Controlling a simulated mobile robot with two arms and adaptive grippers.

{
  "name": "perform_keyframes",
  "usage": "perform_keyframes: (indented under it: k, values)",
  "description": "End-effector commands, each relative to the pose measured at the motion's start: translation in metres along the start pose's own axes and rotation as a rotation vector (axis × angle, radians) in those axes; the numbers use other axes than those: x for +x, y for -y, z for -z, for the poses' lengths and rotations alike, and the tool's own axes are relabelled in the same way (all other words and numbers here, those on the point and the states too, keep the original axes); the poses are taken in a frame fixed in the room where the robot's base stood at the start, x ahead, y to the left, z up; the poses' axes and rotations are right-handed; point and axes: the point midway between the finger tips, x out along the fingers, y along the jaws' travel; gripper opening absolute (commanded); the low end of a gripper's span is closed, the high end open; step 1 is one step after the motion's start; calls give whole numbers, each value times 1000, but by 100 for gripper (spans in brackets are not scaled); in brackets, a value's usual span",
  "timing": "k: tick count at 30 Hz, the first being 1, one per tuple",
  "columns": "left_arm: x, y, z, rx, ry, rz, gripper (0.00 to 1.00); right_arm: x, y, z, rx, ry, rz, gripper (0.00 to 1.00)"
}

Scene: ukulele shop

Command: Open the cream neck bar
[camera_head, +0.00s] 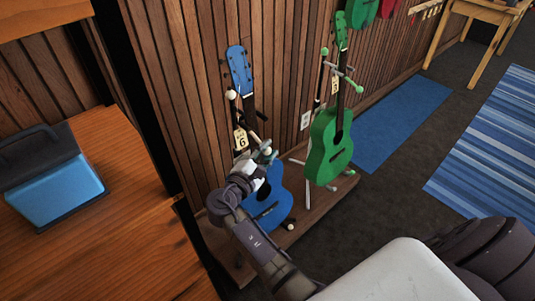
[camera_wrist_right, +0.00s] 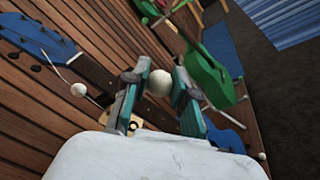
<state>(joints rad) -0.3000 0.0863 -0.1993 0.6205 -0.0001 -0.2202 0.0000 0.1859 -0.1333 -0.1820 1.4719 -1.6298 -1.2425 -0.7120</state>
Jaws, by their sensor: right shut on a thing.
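A blue ukulele (camera_head: 268,205) stands upright on a stand against the wood-panelled wall, with a paper tag (camera_head: 240,138) hanging by its neck. The stand's neck bar has cream ball ends. One cream ball (camera_head: 231,94) shows left of the neck, and also in the right wrist view (camera_wrist_right: 78,90). My right gripper (camera_head: 264,153) is in front of the ukulele's upper body. In the right wrist view its teal-padded fingers (camera_wrist_right: 159,95) are closed on a cream ball (camera_wrist_right: 159,82) of the neck bar. The fingers hide part of the bar. My left gripper is not in view.
A green ukulele (camera_head: 328,148) on a stand with green ball ends is close at the right. A wooden counter (camera_head: 130,210) with a blue case (camera_head: 55,190) is at the left. Blue rugs (camera_head: 400,120) lie on open floor at the right.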

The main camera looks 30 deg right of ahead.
Motion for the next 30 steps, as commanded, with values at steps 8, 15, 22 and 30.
perform_keyframes:
  k: [8, 15, 22, 30]
  values:
    - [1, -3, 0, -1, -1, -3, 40, -1, -3, 6, 1, -20, -8, 0]
    - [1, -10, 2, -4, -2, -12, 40, -1, -3, 6, 2, -20, -9, 0]
    - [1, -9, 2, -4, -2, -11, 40, 0, -3, 4, 2, -15, -7, 52]
    - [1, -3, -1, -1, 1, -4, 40, 1, -2, 2, 1, -10, -6, 52]
